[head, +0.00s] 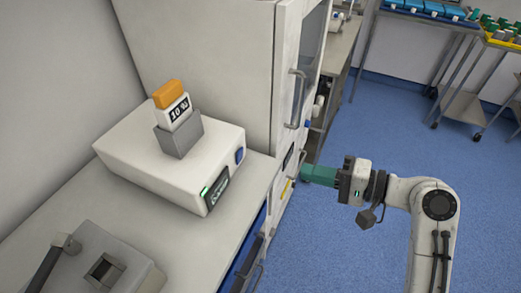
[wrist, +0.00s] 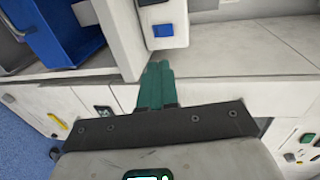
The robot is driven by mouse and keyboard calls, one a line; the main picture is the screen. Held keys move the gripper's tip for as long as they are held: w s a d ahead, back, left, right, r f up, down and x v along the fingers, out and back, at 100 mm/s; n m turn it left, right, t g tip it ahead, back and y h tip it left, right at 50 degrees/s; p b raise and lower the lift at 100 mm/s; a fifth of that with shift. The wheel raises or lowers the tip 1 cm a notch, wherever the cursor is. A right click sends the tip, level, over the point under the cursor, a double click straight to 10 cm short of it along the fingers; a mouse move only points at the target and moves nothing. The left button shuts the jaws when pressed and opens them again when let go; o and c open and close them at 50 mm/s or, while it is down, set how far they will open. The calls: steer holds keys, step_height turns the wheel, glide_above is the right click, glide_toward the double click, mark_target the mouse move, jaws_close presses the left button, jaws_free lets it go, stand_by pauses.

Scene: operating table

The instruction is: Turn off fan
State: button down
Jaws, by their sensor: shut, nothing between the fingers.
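I cannot make out a fan by its shape in either view. A white box device (head: 165,165) stands on the counter, with a blue button (head: 239,156) on its side and a lit green switch beside a dark display (head: 217,192) on its front. In the wrist view a white box corner with a blue square (wrist: 163,31) shows just beyond my fingertips. My gripper (head: 305,174) has teal fingers, shut and empty, pointing left in front of the tall white cabinet (head: 215,60). The fingers also show in the wrist view (wrist: 156,70); whether they touch anything is unclear.
A grey block holding a white and orange unit (head: 172,108) sits on the box device. A grey apparatus (head: 100,265) stands at the counter's (head: 60,215) near end. The cabinet door has a long handle (head: 295,98). Blue floor (head: 375,125) is open behind my arm; carts stand far right.

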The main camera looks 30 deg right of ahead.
mark_target(241, 153)
stand_by(0.3)
steer(key=x, duration=0.4)
steer(key=r+p+x, duration=0.1)
steer(key=x, duration=0.8)
steer(key=shift+w+a+r+p, duration=0.1)
steer(key=shift+w+a+p, duration=0.25)
steer(key=shift+w, duration=0.05)
steer(key=p, duration=0.1)
steer(key=r+p, duration=0.1)
steer(key=p, duration=0.1)
steer(key=shift+w+a+g, duration=0.2)
steer(key=shift+w+g, duration=0.05)
steer(key=shift+g, duration=0.05)
steer(key=shift+f+b, duration=0.4)
steer(key=shift+b, duration=0.05)
steer(key=shift+s+d, duration=0.1)
